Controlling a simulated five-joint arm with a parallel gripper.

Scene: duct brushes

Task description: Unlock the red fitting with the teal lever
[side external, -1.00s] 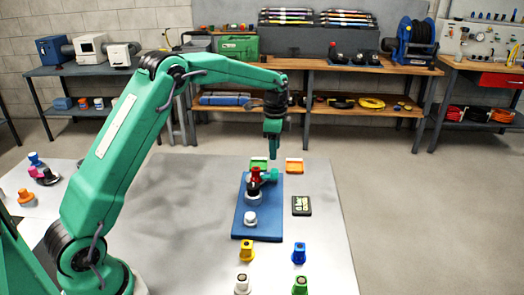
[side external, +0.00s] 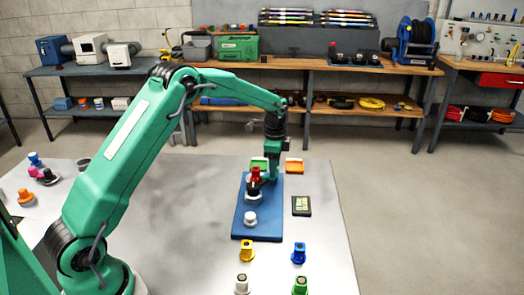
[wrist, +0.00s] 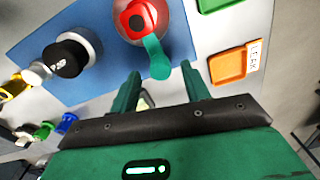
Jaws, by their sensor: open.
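The red fitting (side external: 255,173) stands upright at the far end of the blue board (side external: 240,222). In the wrist view the red fitting (wrist: 140,15) has a round cap, and the teal lever (wrist: 157,58) sticks out from it toward my gripper (wrist: 160,75). My gripper is open. The lever's free end lies at the mouth between the two fingertips, and I see no finger pressed on it. In the side view my gripper (side external: 272,177) is low beside the fitting, and it mostly hides the lever there.
A black-capped piece in a grey collar (wrist: 75,50) stands beside the red fitting, and a white piece (side external: 250,218) stands nearer. Green (side external: 258,163) and orange (side external: 294,168) trays lie behind. Several coloured fittings stand in front.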

